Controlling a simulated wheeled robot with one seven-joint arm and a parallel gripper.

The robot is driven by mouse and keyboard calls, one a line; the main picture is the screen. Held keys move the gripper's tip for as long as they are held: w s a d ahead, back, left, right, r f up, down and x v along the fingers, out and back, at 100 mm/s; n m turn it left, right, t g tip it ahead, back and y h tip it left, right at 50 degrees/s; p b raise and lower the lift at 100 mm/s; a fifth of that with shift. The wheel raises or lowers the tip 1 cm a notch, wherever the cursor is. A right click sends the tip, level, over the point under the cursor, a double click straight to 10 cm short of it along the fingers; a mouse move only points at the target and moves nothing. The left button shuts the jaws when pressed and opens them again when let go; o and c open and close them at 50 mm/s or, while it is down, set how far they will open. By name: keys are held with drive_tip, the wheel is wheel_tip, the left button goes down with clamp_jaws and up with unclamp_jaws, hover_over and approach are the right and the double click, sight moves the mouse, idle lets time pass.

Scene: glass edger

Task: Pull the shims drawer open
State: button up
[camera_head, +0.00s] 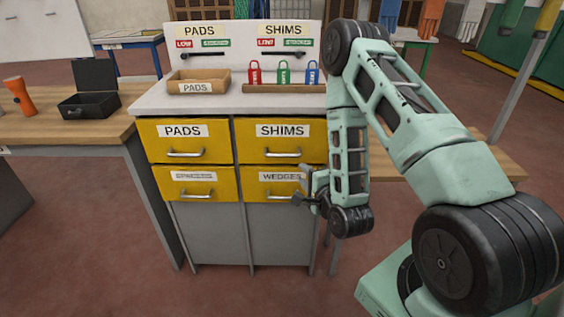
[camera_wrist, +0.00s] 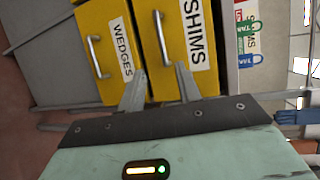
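The shims drawer (camera_head: 252,146) is the yellow upper right drawer of the cabinet and looks shut. It has a white SHIMS label and a silver bar handle (camera_head: 284,154). In the wrist view the drawer (camera_wrist: 178,75) appears turned on its side, its handle (camera_wrist: 161,38) lying ahead of the gap between my fingers. My gripper (camera_wrist: 159,70) is open and empty, apart from the handle. In the head view my gripper (camera_head: 304,187) is at the right front of the wedges drawer (camera_head: 250,186), partly hidden by my arm.
Pads drawer (camera_head: 160,143) and another labelled drawer (camera_head: 165,188) are on the left, both shut. A workbench (camera_head: 110,122) stands left. Floor in front is clear.

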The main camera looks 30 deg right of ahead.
drive_tip(key=w, duration=0.1)
drive_tip(key=b, duration=1.2)
approach(285, 156)
drive_tip(key=w+f, duration=0.1)
drive_tip(key=w, duration=0.1)
drive_tip(key=x, duration=0.4)
drive_tip(key=p+x, duration=0.1)
drive_tip(key=x, duration=0.3)
drive_tip(key=shift+w+d+r, duration=0.15)
drive_tip(key=shift+w+d, duration=0.1)
drive_tip(key=shift+d, duration=0.05)
clamp_jaws()
